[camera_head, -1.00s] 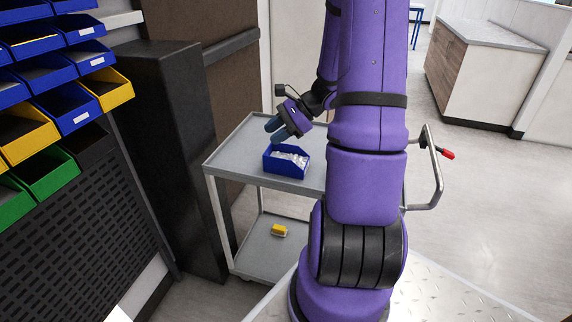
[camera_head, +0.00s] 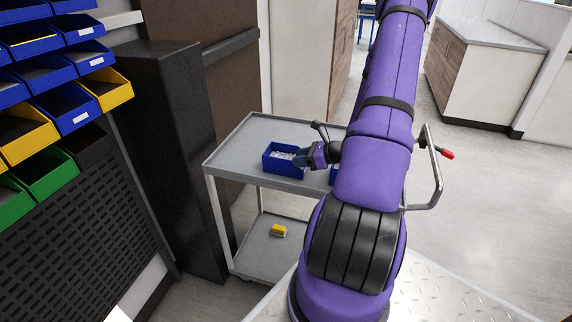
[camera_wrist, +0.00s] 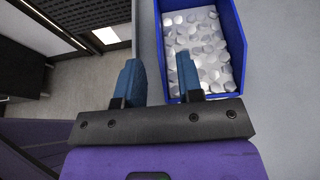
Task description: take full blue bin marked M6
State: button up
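A blue bin (camera_head: 283,168) full of small silvery pieces stands on the top shelf of a grey cart. It also shows in the wrist view (camera_wrist: 236,40), with the pieces filling it. No M6 marking is readable. My gripper (camera_head: 301,158) is at the bin's right side in the head view. In the wrist view my gripper (camera_wrist: 160,80) is open, with one finger outside the bin's side wall and the other over the bin's inside. Whether either finger touches the wall cannot be told.
The cart (camera_head: 232,150) has a push handle at right and a yellow item (camera_head: 279,230) on its lower shelf. Another blue piece (camera_head: 333,176) shows partly behind my arm. A rack of blue, yellow and green bins (camera_head: 75,110) and a dark cabinet (camera_head: 165,150) stand at left.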

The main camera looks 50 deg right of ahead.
aim_at(286, 160)
jog(key=shift+x, duration=3.05)
jog(key=shift+a+r, duration=0.1)
jog(key=shift+r, duration=0.1)
grip_shut()
